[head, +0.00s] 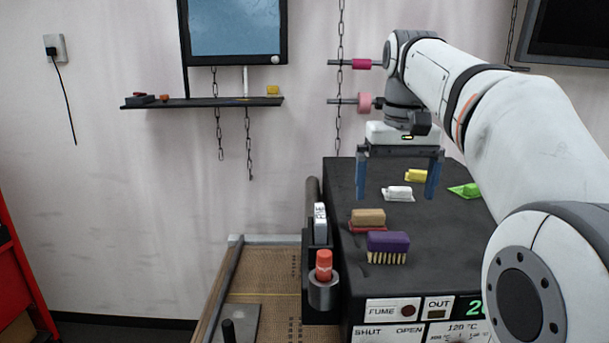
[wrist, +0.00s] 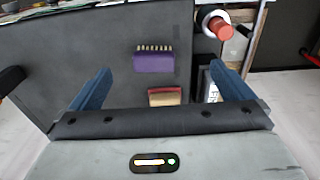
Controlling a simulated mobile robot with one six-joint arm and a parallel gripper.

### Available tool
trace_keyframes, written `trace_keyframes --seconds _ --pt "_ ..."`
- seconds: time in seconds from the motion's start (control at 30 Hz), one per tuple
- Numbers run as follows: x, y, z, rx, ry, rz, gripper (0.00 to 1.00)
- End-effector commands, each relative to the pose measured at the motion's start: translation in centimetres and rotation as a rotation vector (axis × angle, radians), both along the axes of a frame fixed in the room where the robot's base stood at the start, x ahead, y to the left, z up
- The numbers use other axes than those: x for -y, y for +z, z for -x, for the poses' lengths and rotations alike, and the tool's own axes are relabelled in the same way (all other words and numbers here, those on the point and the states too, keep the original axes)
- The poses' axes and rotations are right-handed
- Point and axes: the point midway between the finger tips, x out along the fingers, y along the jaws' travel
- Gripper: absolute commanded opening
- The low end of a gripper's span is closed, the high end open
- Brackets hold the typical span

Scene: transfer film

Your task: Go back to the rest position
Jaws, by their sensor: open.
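My gripper (head: 397,178) hangs above the black machine top with its two blue fingers spread wide. Nothing is between the fingers. It also shows in the wrist view (wrist: 158,92), with the fingers apart at left and right. My white arm reaches in from the right side of the head view.
On the black machine top (head: 345,190) sit a purple brush (head: 388,243), a tan and red block (head: 368,217), a white piece (head: 398,193), a yellow piece (head: 416,175) and a green piece (head: 466,190). A red-capped tube (head: 323,265) stands in a holder at the left edge. A wall shelf (head: 205,102) is at left.

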Motion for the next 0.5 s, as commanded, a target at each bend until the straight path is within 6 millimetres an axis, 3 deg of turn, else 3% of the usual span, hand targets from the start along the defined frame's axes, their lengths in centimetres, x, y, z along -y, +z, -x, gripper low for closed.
trace_keyframes --seconds 0.17,0.27,0.5 --pt "-0.2 -5.3 2.6 0.037 0.000 0.001 1.00" --pt "-0.3 -9.4 4.8 0.070 0.000 0.002 1.00" --pt "-0.5 -20.8 11.2 0.151 0.000 0.002 1.00"
